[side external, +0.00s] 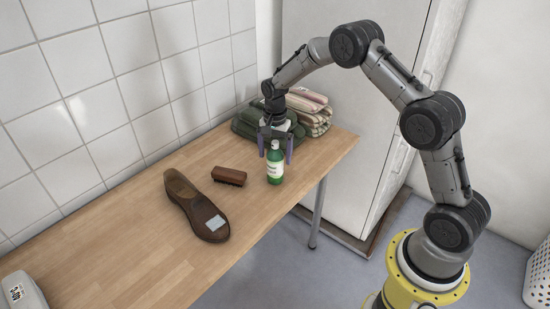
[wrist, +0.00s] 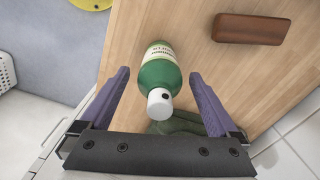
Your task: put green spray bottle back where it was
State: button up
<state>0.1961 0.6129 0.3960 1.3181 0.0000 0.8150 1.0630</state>
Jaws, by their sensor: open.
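The green spray bottle (side external: 274,165) has a white label and a white cap. It stands upright on the wooden table near its front edge, toward the far end. My gripper (side external: 275,155) is above it, pointing down, with its purple fingers on either side of the bottle's top. In the wrist view the bottle (wrist: 159,75) lies between the two open fingers of my gripper (wrist: 160,85), with a visible gap on each side. The white cap is nearest the palm.
A brown brush or block (side external: 229,176) and a brown shoe (side external: 197,206) lie left of the bottle on the table (side external: 120,243). Folded towels (side external: 311,112) are stacked behind my gripper. A white cabinet (side external: 365,120) stands beyond the table's end. A pale device (side external: 20,291) sits at the near left.

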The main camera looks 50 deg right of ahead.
notch_tip(320, 180, up, 10)
jog(key=shift+r, duration=0.15)
jog(key=s+a+r+n+t, duration=0.2)
jog(key=s+a+r+n, duration=0.15)
jog(key=s+r, duration=0.45)
jog(key=s+a+r+n+t, duration=0.1)
jog(key=s+a+r+n, duration=0.25)
jog(key=s+r, duration=0.45)
jog(key=s+a+f+n+t, duration=0.1)
jog(key=s+n, duration=0.2)
jog(key=s, duration=0.5)
jog(key=s+a+n+t, duration=0.1)
jog(key=s+n, duration=0.3)
jog(key=s, duration=0.5)
jog(key=shift+s+a+f+t, duration=0.25)
jog(key=shift+a+f+t, duration=0.05)
jog(key=shift+a+f, duration=0.15)
